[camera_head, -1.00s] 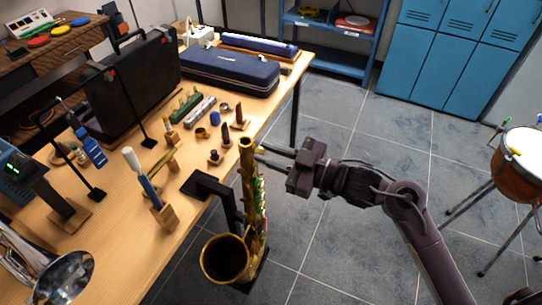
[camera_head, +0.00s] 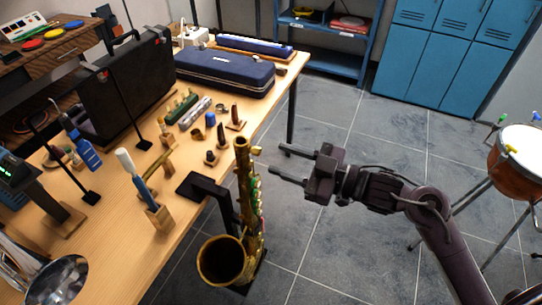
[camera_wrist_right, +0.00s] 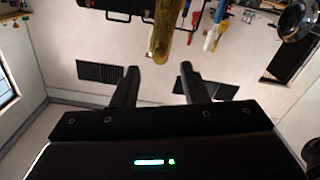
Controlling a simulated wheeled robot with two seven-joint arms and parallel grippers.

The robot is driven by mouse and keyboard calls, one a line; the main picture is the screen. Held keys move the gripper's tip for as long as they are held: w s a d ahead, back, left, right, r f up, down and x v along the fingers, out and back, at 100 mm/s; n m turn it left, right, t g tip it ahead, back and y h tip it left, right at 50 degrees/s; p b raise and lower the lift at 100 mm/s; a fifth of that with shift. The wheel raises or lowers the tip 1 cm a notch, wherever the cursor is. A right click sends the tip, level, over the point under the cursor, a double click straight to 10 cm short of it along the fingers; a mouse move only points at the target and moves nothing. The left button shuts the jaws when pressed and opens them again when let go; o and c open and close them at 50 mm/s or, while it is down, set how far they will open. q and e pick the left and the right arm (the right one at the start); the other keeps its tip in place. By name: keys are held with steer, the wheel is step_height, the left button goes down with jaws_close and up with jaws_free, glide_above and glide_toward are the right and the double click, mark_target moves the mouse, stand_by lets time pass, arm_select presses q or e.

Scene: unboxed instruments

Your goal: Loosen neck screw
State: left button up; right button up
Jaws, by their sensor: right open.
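A brass saxophone (camera_head: 246,205) stands upright on a black stand (camera_head: 205,190) at the table's front edge, its bell (camera_head: 222,260) low and its open neck end at the top. The neck screw is too small to tell apart, near the small brass part (camera_head: 256,151) at the top. My right gripper (camera_head: 278,160) is open and empty, its fingers pointing left toward the saxophone's top, with a gap between them. In the right wrist view the open fingers (camera_wrist_right: 155,88) are below the brass tube (camera_wrist_right: 161,40), apart from it. My left gripper is not in view.
The wooden table (camera_head: 150,255) holds a dark blue case (camera_head: 225,72), a black case (camera_head: 125,85), and several mouthpieces and small tools. A drum (camera_head: 518,160) stands at the far right. The tiled floor between is clear.

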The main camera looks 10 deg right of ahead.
steer(key=shift+v, duration=1.7)
steer(key=w+d+f+m+t+h, duration=0.1)
steer(key=w+d+f+m+h, duration=0.15)
steer(key=f, duration=0.45)
steer(key=w+d+f+m+h, duration=0.1)
steer(key=d+f+m+h, duration=0.15)
steer(key=f, duration=0.55)
steer(key=w+d+f+m+t+h, duration=0.1)
steer(key=w+d+f+m+h, duration=0.15)
steer(key=f, duration=0.45)
steer(key=s+d+f+m+g+h, duration=0.1)
steer(key=s+f+m, duration=0.15)
steer(key=f, duration=0.65)
steer(key=s+d+f+m+g+h, duration=0.15)
steer(key=s+f, duration=0.25)
steer(key=f, duration=0.5)
steer(key=s+f+g+h, duration=0.3)
steer(key=s+f+g, duration=0.1)
steer(key=s+f, duration=0.95)
steer(key=s+a+f+g, duration=0.1)
steer(key=s+f+g, duration=0.1)
steer(key=s+f, duration=0.3)
steer(key=s+a+f+g+h, duration=0.1)
steer(key=s+f+g, duration=0.2)
steer(key=s, duration=1.1)
step_height(320, 180, down, 3)
steer(key=shift+s+r+h, duration=0.1)
steer(key=shift+s+h, duration=0.15)
steer(key=shift+h, duration=0.05)
